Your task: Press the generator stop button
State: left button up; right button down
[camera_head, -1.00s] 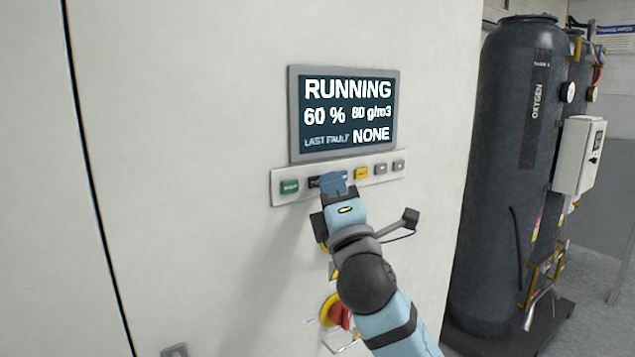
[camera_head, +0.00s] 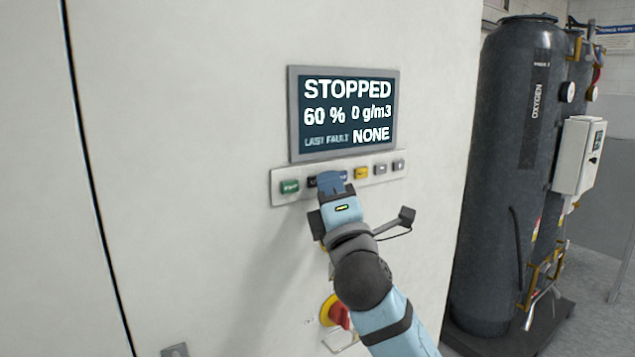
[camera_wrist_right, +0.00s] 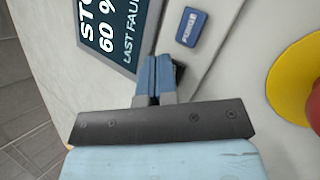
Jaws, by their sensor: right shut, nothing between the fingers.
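The generator's display (camera_head: 345,115) reads STOPPED, 60 %, 0 g/m3 and LAST FAULT NONE. A dark button (camera_head: 312,182), in the stop button's likely place, is mostly hidden by my right gripper (camera_head: 331,181). My left gripper is not in view.
A yellow button (camera_head: 361,173) and grey buttons (camera_head: 380,170) sit to the right on the strip. A red knob on a yellow ring (camera_head: 329,308) is below, close beside my right arm. A dark oxygen tank (camera_head: 500,180) stands right of the cabinet.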

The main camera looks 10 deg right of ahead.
jog(key=shift+s+d+p, duration=0.25)
jog(key=shift+s+p, duration=0.05)
jog(key=shift+s, duration=0.45)
jog(key=shift+s+d+p, duration=0.25)
jog(key=shift+s+d, duration=0.05)
jog(key=shift+s, duration=0.45)
jog(key=shift+s+d+p, duration=0.2)
jog(key=shift+s+d, duration=0.05)
jog(key=shift+s, duration=0.55)
jog(key=shift+s+d+p, duration=0.25)
jog(key=shift+s+d, duration=0.05)
jog(key=shift+s, duration=0.45)
